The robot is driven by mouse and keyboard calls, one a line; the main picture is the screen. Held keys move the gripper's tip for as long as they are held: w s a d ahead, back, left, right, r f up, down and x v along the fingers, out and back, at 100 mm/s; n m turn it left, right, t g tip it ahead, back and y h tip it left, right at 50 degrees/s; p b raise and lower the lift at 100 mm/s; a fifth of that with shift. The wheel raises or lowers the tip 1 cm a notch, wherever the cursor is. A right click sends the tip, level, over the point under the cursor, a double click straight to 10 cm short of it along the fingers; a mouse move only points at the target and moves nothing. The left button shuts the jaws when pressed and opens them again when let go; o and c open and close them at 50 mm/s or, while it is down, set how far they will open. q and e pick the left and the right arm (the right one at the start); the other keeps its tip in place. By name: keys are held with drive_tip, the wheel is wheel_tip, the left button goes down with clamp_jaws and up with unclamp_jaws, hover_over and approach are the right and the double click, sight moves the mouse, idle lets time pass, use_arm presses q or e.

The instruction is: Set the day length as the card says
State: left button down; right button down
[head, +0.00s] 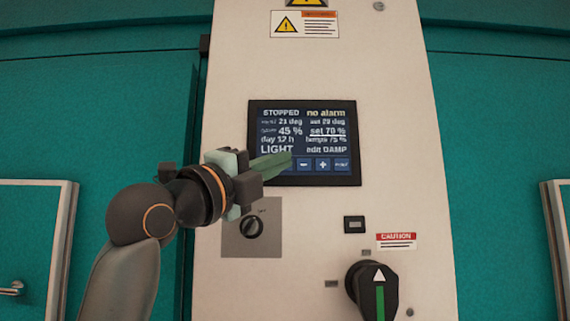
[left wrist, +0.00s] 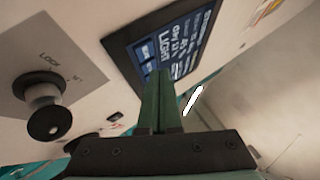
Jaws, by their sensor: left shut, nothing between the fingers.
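The control screen (head: 325,128) sits in a dark frame on the white panel. It reads STOPPED, no alarm, 21 deg, set 20 or 29 deg (blurred), 45 %, set 70 % underlined, day 12 h, lamps 75 %, LIGHT, edit DAMP. Along its bottom are minus (head: 304,164) and plus (head: 323,164) keys and one at the right. My left gripper (head: 285,160) is shut and empty, its green fingertips over the lower left of the screen, hiding any key there. The screen also shows in the left wrist view (left wrist: 180,40), beyond the fingertips. I cannot tell whether they touch it. No card with a day length is visible.
Below the screen are a key switch (head: 252,226) on a grey plate, a small dark socket (head: 354,224), a CAUTION label (head: 396,240) and a large black rotary handle (head: 372,287) with a green arrow. Warning labels (head: 304,24) are above. Teal doors flank the panel.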

use_arm(q)
drive_tip(key=shift+w+p, duration=0.3)
drive_tip(key=shift+w, duration=0.05)
drive_tip(key=shift+s, duration=0.1)
idle(0.4)
drive_tip(key=shift+s+b, duration=0.35)
drive_tip(key=shift+s, duration=0.35)
drive_tip(key=shift+s+b, duration=1.05)
drive_tip(key=shift+s, duration=1.45)
drive_tip(key=shift+a+f, duration=0.1)
idle(1.4)
